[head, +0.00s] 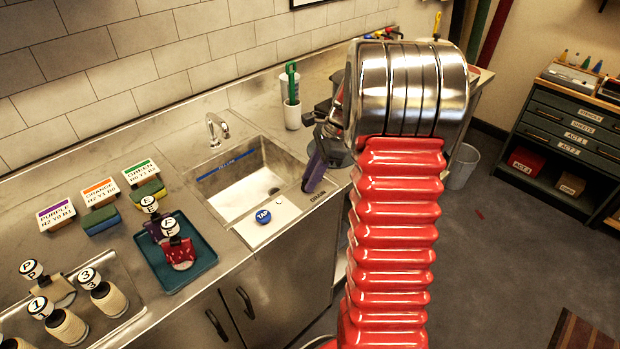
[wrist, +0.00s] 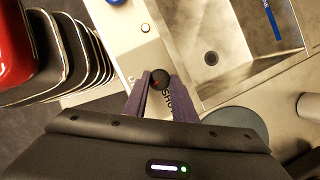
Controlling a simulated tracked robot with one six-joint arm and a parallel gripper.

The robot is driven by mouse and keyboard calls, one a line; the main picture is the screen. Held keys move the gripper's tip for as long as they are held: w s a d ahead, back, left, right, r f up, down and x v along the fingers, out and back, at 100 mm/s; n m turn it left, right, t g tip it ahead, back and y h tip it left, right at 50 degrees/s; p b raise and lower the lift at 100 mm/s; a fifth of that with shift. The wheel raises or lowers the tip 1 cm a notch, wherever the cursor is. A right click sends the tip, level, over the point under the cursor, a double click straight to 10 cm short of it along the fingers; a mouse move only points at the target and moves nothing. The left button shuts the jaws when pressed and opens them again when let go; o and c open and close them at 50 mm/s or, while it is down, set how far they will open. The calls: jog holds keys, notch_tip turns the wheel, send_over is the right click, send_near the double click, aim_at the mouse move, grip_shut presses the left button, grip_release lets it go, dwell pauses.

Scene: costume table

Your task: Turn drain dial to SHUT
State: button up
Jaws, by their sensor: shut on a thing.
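The drain dial (wrist: 160,77) is a small dark round knob on the metal strip beside the sink. My gripper (wrist: 160,84) has its two purple fingers on either side of it, shut on it. Part of a SHUT label (wrist: 168,99) shows between the fingers; the other labels are mostly covered. A small reddish mark shows on the dial, but I cannot tell clearly which way it points. In the head view my gripper (head: 312,178) reaches down at the sink's right edge, near the DRAIN label (head: 314,197), and hides the dial.
The sink (head: 250,190) lies left of my gripper, its drain hole (wrist: 211,58) uncovered. A blue TAP button (head: 263,216) is on the front ledge. A white holder (head: 292,116) stands behind.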

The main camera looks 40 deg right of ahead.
jog(key=n, duration=0.2)
jog(key=n+g, duration=0.1)
jog(key=n, duration=0.1)
jog(key=shift+w+g+y, duration=0.2)
jog(key=shift+g+y, duration=0.1)
jog(key=n+g, duration=0.1)
jog(key=n, duration=0.3)
jog(key=shift+w, duration=0.15)
jog(key=n+g, duration=0.1)
jog(key=n, duration=0.2)
jog(key=shift+w+n+g+h, duration=0.15)
jog(key=shift+n+g+h, duration=0.25)
jog(key=shift+w+a+n+g+h, duration=0.1)
jog(key=shift+n+g+h, duration=0.15)
jog(key=shift+n, duration=0.65)
jog(key=shift+a+n+g+h, duration=0.15)
jog(key=shift+n+h, duration=0.1)
jog(key=shift+n, duration=0.65)
jog(key=shift+d, duration=0.1)
jog(key=o, duration=1)
jog(key=shift+o, duration=0.2)
